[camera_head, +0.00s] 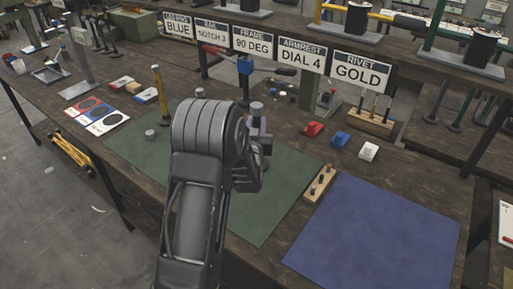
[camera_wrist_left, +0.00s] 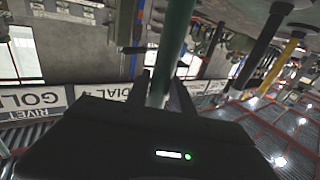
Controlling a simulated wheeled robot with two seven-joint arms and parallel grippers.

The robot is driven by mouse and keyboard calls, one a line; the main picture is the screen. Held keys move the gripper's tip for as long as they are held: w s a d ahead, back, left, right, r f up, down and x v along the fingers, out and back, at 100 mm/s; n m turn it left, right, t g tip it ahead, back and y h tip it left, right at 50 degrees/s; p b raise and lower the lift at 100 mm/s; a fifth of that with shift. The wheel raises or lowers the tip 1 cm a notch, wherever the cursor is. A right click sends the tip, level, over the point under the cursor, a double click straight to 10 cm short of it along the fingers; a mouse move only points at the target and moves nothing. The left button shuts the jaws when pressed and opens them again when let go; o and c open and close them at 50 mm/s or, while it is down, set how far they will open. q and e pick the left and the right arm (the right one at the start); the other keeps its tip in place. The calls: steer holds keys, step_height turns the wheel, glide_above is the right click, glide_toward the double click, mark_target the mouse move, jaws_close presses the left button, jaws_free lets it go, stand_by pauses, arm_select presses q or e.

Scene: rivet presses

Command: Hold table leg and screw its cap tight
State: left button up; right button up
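In the left wrist view, which is upside down, a green table leg (camera_wrist_left: 176,35) runs between the two fingers of my left gripper (camera_wrist_left: 163,88). The fingers lie close on both sides of it and appear shut on it. In the head view my left gripper (camera_head: 257,150) is over the green mat, mostly hidden by my own arm. A grey cap (camera_head: 257,107) shows just above it; whether it sits on the leg is unclear. A yellow leg (camera_head: 160,88) stands on the left. A small grey cap (camera_head: 150,134) lies on the mat. My right gripper is out of view.
The green mat (camera_head: 270,212) and blue mat (camera_head: 375,235) cover the front of the bench. A wooden peg block (camera_head: 320,184) lies between them. Sign boards (camera_head: 300,56) stand at the back.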

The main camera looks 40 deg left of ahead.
arm_select(q)
jaws_close()
stand_by(0.9)
